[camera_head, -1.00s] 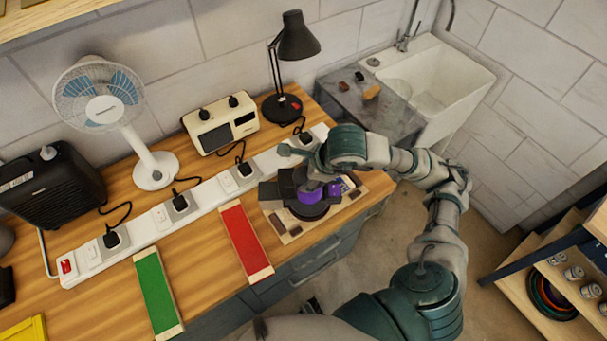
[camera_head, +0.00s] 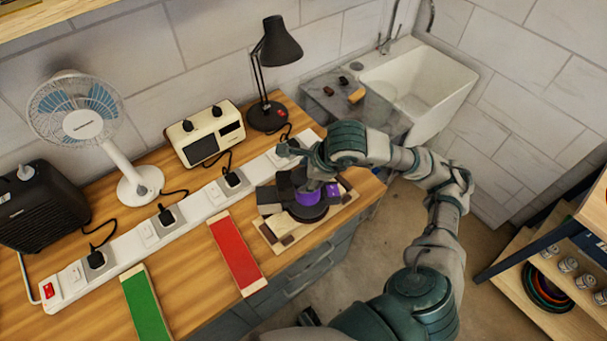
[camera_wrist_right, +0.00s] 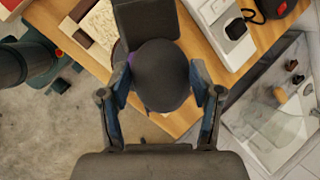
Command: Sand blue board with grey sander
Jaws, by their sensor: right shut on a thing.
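The grey sander (camera_wrist_right: 160,75) is dark with a rounded top. It shows in the right wrist view between the fingers of my right gripper (camera_wrist_right: 160,92), which is shut on it. In the head view my right gripper (camera_head: 312,181) is over the bench's right end, and the dark sander (camera_head: 270,197) is partly hidden by it. Purple parts (camera_head: 306,197) show beside it. Below lies a beige board with brown blocks (camera_head: 266,234); I cannot tell whether the sander touches it. No blue board is seen. My left gripper is not in view.
A red board (camera_head: 236,253) and a green board (camera_head: 146,305) lie along the bench's front. Behind them run a white power strip (camera_head: 130,250), a fan (camera_head: 82,125), a cream radio (camera_head: 207,133) and a black lamp (camera_head: 281,45). A sink (camera_head: 425,85) stands at the back right.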

